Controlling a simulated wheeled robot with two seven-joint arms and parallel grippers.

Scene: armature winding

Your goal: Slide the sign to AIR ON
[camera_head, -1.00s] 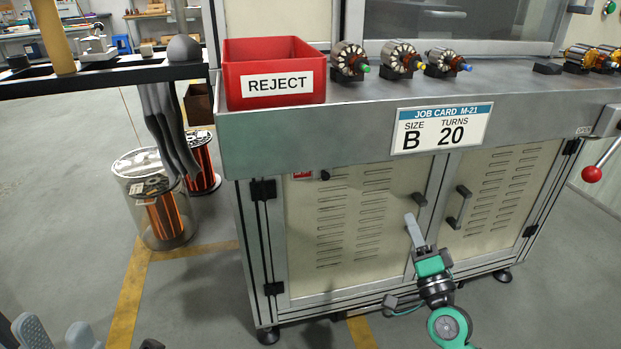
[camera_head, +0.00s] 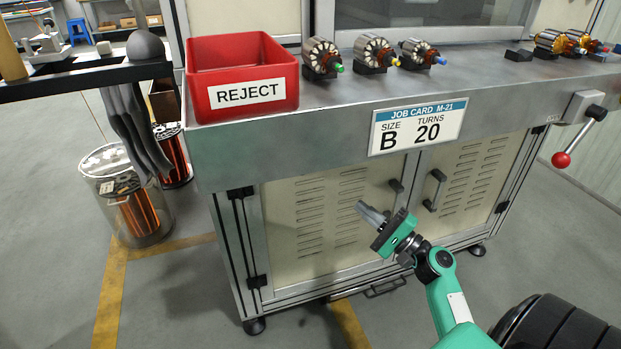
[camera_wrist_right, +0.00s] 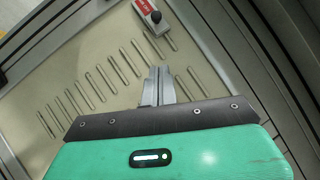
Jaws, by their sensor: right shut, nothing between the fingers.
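The sliding sign (camera_wrist_right: 143,8) shows at the top of the right wrist view as a small pale plate with a red patch and a black knob (camera_wrist_right: 155,17). Its lettering is too small to read. It is not visible in the head view now. My right gripper (camera_head: 362,208) is shut and empty in front of the beige louvred cabinet doors. In the right wrist view its closed fingers (camera_wrist_right: 158,73) point toward the sign, below its knob and apart from it in the picture. My left gripper is not in view.
The steel bench (camera_head: 240,150) overhangs the cabinet and carries a red REJECT bin (camera_head: 243,75), several armatures and a job card (camera_head: 417,126). Door handles (camera_head: 434,190) protrude near the gripper. A red-knobbed lever (camera_head: 562,160) is at right. Floor in front is open.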

